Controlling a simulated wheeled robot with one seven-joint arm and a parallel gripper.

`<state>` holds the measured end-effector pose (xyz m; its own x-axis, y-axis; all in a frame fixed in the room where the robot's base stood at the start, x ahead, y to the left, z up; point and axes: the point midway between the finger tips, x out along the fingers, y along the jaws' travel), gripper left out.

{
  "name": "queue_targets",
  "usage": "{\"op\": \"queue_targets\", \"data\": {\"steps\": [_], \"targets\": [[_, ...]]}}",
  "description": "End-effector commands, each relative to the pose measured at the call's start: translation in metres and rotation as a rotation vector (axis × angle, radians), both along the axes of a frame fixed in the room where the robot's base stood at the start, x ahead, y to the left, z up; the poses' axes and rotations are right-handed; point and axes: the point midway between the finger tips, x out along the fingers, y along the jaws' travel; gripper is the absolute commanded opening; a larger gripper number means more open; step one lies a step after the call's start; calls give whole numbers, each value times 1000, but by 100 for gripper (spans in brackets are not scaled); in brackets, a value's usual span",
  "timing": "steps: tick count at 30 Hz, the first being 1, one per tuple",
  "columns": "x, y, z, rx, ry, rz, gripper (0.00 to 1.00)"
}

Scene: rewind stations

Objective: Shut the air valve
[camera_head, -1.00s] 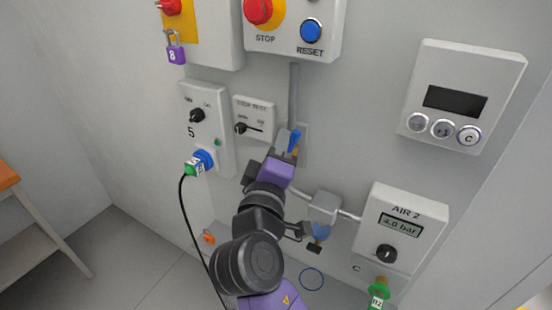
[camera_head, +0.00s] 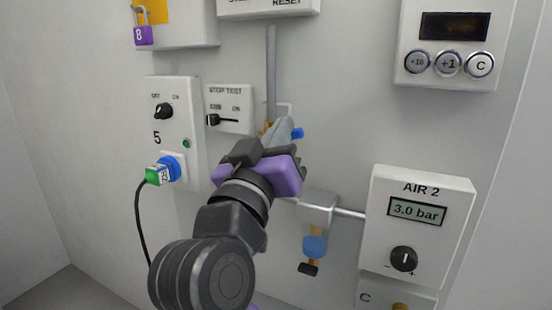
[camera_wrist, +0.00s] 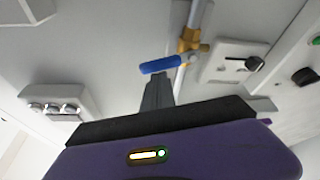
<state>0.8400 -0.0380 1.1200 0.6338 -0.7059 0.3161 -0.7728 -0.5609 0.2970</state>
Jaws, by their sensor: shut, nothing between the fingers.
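The air valve has a brass body (camera_wrist: 192,42) on a grey vertical pipe and a blue lever handle (camera_wrist: 160,64). In the wrist view the handle lies crosswise to the pipe. In the head view the handle's blue end (camera_head: 297,133) shows just right of my gripper (camera_head: 284,130), which hides most of the valve. My gripper's closed fingers (camera_wrist: 158,82) are empty and end right at the handle in the wrist view; I cannot tell if they touch it. The AIR 2 display (camera_head: 416,211) reads 3.0 bar.
A box with a small black lever (camera_head: 229,108) is left of the valve. A station box (camera_head: 176,130) with a blue socket and cable is farther left. A second blue-handled valve (camera_head: 314,246) hangs lower right. A button box (camera_head: 448,44) is upper right.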

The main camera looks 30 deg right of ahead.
Motion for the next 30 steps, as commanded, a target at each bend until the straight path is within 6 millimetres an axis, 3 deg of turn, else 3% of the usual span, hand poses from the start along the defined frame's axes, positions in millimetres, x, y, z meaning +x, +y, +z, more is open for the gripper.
{"op": "queue_targets", "data": {"steps": [1,9,30], "targets": [[-1,-1,-11,23,-30,-1,0],[-4,-3,-15,130,-177,-1,0],[-5,-4,-18,130,-172,-1,0]]}}
